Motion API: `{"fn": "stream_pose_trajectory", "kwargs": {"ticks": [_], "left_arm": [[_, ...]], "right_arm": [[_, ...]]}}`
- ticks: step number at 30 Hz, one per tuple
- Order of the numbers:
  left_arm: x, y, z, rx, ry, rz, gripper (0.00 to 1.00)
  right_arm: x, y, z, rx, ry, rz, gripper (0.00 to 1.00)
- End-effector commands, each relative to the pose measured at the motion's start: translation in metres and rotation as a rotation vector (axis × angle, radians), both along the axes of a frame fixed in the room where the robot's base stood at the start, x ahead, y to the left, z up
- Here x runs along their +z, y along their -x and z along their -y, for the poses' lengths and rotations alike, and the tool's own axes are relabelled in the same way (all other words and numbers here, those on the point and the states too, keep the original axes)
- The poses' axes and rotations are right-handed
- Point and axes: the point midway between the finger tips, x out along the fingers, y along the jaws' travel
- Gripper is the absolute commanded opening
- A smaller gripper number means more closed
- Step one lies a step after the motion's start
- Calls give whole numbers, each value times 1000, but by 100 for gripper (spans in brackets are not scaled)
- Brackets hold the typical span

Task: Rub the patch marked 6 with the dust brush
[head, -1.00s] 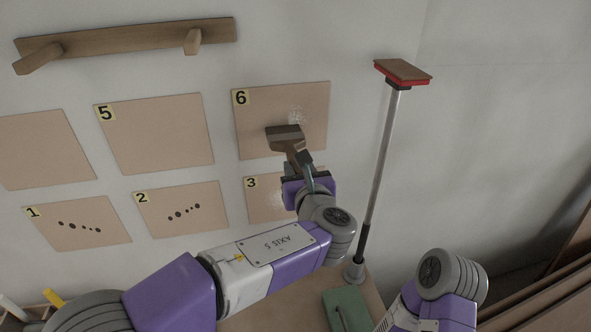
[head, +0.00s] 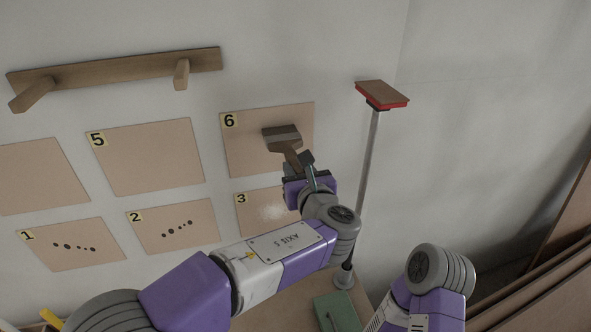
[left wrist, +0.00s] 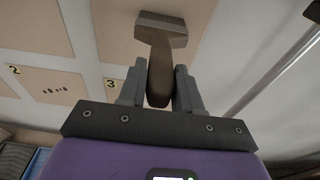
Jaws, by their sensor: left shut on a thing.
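The patch marked 6 (head: 243,150) is a tan square on the wall, at the upper middle of the head view. No pale mark shows on its visible part. The dust brush (head: 282,136) has a wide dark head and a brown handle; its head is in front of patch 6. I cannot tell whether it touches the patch. My left gripper (head: 309,177) is shut on the brush handle. In the left wrist view the handle (left wrist: 159,75) stands between the two fingers (left wrist: 160,88). My right arm shows at the lower right, but its gripper is not in view.
Patch 3 (head: 255,222), below, carries a pale smudge. Patches 1 (head: 80,258), 2 (head: 155,235) and 5 (head: 150,165) are to the left. A long pole with a red-edged pad (head: 383,95) leans right of patch 6. A wooden rail (head: 120,68) is above. A green block (head: 337,312) lies below.

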Motion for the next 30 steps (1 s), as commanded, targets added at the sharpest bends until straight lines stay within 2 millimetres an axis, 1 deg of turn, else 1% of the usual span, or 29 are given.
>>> {"fn": "stream_pose_trajectory", "kwargs": {"ticks": [1,9,16,24,30], "left_arm": [[-5,0,0,0,-1,0,0],[-29,0,0,0,-1,-1,0],[-34,0,0,0,-1,-1,0],[-58,-2,-1,0,-2,-1,0],[-63,-3,-1,1,-1,-1,0]], "right_arm": [[-5,0,0,0,0,0,43],[-24,0,0,0,0,-1,43],[-27,0,0,0,0,0,43],[-46,0,0,0,0,0,43],[-49,0,0,0,0,0,43]]}}
